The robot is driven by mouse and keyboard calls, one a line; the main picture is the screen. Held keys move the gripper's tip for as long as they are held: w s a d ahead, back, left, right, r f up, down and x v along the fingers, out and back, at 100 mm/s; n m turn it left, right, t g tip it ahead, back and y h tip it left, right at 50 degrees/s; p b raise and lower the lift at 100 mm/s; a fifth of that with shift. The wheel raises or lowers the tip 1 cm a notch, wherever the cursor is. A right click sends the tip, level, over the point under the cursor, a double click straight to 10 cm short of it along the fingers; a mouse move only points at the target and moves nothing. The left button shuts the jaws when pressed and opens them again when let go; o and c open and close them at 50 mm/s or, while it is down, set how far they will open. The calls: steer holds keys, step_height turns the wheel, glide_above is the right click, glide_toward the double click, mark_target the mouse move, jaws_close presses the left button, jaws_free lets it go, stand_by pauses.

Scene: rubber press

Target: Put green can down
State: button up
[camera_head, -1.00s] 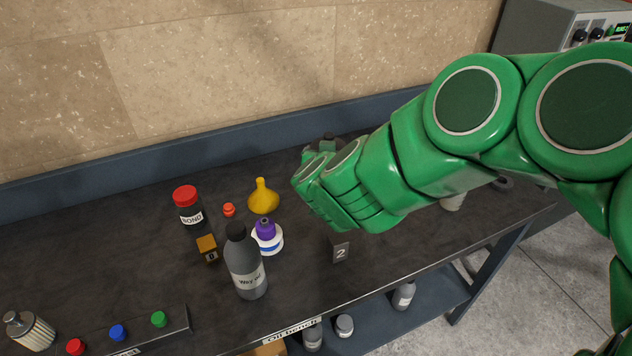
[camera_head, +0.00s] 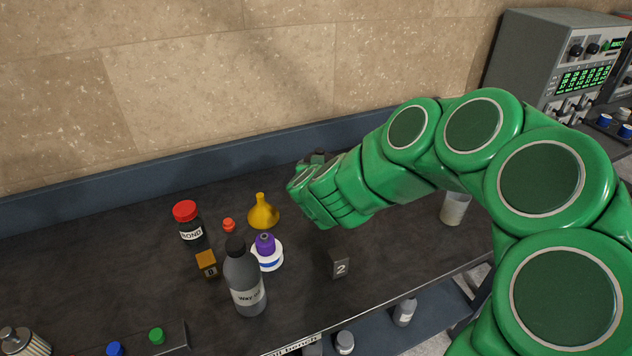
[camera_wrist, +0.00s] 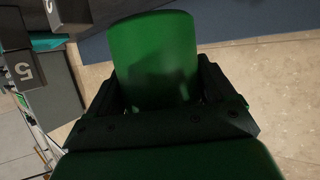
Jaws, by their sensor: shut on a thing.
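A plain green can (camera_wrist: 152,58) fills the middle of the wrist view, between the dark fingers of my gripper (camera_wrist: 165,95). My gripper is shut on it. In the head view my green arm reaches in from the right, and its end (camera_head: 318,165) is over the back of the dark bench (camera_head: 130,270), near the wall. The can and the fingertips are mostly hidden behind my arm there. I cannot tell whether the can touches the bench.
A yellow funnel (camera_head: 263,215), a purple-capped white bottle (camera_head: 267,255), a grey bottle (camera_head: 244,280) and a red-capped bottle (camera_head: 188,228) stand left of my arm. A block marked 2 (camera_head: 338,265) and a pale cup (camera_head: 454,208) stand in front and right. The bench's left back is bare.

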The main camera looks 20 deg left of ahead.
steer(key=w+f, duration=0.1)
steer(key=f, duration=0.1)
steer(key=w+a+f, duration=0.1)
steer(key=f, duration=0.1)
steer(key=w+a+f, duration=0.1)
steer(key=w, duration=0.1)
steer(key=shift+a+f, duration=0.25)
steer(key=shift+f, duration=0.15)
steer(key=shift+w+f, duration=0.1)
steer(key=shift+f, duration=1.45)
steer(key=shift+f, duration=0.1)
steer(key=o, duration=1.1)
steer(key=shift+c, duration=0.2)
steer(key=v, duration=1.2)
